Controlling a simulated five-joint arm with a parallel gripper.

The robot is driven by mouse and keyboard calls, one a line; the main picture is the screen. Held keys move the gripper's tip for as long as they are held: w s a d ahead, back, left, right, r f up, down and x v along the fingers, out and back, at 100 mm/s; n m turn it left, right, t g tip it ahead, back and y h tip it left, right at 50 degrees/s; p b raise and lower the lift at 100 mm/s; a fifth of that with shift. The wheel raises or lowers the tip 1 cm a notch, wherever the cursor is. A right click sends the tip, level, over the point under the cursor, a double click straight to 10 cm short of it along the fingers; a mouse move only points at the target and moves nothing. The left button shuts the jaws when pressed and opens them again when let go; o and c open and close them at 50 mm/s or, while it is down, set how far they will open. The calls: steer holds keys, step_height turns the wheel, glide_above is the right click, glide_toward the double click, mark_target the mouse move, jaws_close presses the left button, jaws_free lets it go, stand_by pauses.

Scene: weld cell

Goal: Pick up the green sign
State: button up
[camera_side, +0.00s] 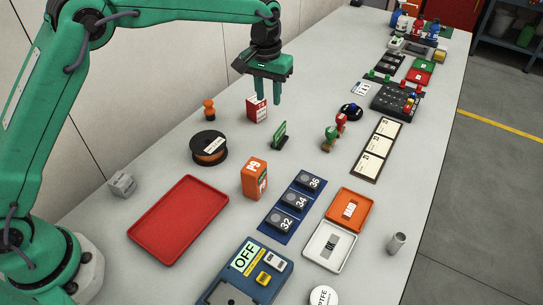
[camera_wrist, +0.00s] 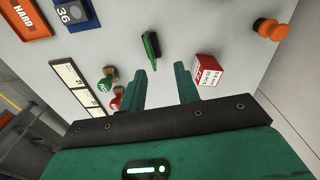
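The green sign (camera_side: 279,135) stands upright on the grey table near the middle, its edge partly turned to the side camera. In the wrist view the green sign (camera_wrist: 151,48) shows as a narrow, dark-edged shape just beyond the fingertips. My gripper (camera_side: 268,101) hangs above the table, up and slightly left of the sign in the side view. Its two green fingers are apart with nothing between them. In the wrist view my gripper (camera_wrist: 160,72) has open space between its fingers, and the sign is not touched.
Red and green stamps (camera_side: 334,132) are right of the sign. Bare table surrounds the sign.

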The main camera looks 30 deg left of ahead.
glide_above(280, 128)
steer(key=shift+g, duration=0.3)
step_height(280, 128, down, 5)
steer(key=shift+s+r, duration=0.1)
steer(key=shift+f, duration=1.35)
steer(key=shift+f, duration=0.1)
steer(key=shift+f, duration=2.5)
steer(key=shift+c, duration=0.2)
jaws_close()
